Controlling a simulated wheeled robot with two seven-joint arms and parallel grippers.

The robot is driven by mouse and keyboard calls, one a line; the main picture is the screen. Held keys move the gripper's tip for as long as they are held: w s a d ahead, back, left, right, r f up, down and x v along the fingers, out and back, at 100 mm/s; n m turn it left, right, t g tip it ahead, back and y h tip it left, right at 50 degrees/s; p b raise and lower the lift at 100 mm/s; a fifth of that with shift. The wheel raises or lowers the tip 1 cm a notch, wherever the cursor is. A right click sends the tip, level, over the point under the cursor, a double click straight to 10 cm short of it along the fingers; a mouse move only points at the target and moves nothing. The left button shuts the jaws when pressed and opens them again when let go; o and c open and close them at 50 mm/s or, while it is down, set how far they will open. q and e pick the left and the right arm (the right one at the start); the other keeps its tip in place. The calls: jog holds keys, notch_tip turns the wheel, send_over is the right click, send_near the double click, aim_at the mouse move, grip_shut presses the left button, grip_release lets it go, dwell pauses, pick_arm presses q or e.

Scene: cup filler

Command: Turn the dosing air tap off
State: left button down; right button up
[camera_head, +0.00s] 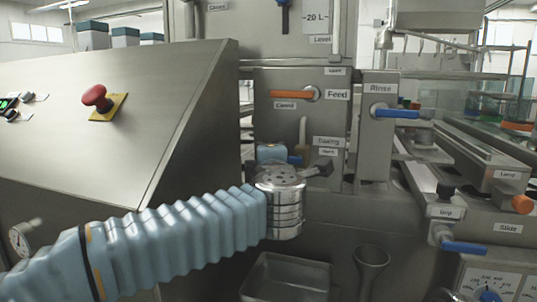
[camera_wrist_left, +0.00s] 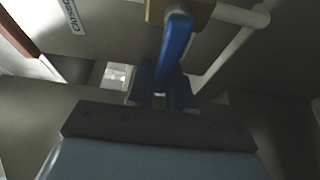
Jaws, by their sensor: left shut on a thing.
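The dosing air tap has a blue lever (camera_wrist_left: 176,45) and a brass-coloured body (camera_wrist_left: 172,10) on a pale pipe. In the head view a little of the blue lever (camera_head: 296,160) shows below the "Dosing" label (camera_head: 328,141), mostly hidden behind my left wrist. My left gripper (camera_wrist_left: 161,86) has its dark fingers on either side of the lever's near end and is shut on it. In the head view its fingertips are largely hidden by my wrist. My right gripper is in neither view.
An orange feed tap (camera_head: 291,94) sits above, and a blue rinse tap (camera_head: 396,113) to the right. A red emergency button (camera_head: 96,97) is on the sloping panel at left. A metal tray (camera_head: 285,283) and a funnel (camera_head: 371,258) stand below.

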pick_arm(q)
jog(key=shift+f, duration=0.15)
dwell(0.3)
jog(key=c, duration=1.1)
grip_release()
jog(key=s+d+b, duration=0.1)
jog(key=s+b, duration=0.1)
jog(key=s, duration=1.1)
jog(key=shift+s, duration=0.4)
